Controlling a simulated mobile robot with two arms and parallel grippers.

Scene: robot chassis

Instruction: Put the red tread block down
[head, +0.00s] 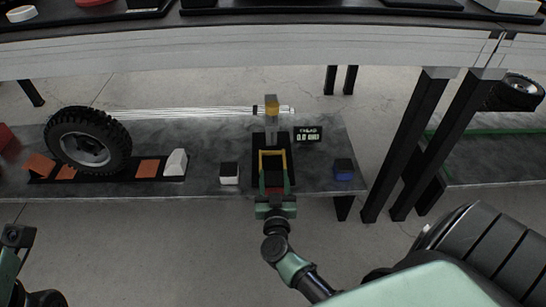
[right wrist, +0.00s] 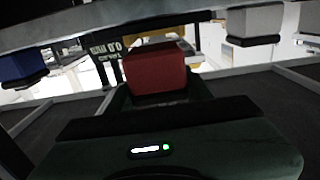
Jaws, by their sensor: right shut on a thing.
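The red tread block (right wrist: 155,70) fills the middle of the right wrist view, in front of my right gripper. In the head view the block (head: 274,179) is a small dark red patch at the near end of the tread gauge (head: 271,135), below its yellow frame. My right gripper (head: 274,188) is shut on the block at the table's front edge. Its fingertips are mostly hidden, and I cannot tell whether the block touches the surface beneath. Part of my left arm's end (head: 17,237) shows at the lower left; its jaws are not clear.
A white block (head: 229,173) stands left of the gauge and a blue block (head: 343,169) stands right of it. A small display sign (head: 308,134) stands behind. A tyre (head: 88,141) stands at left near orange wedges (head: 147,168). A shelf edge (head: 230,55) crosses above.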

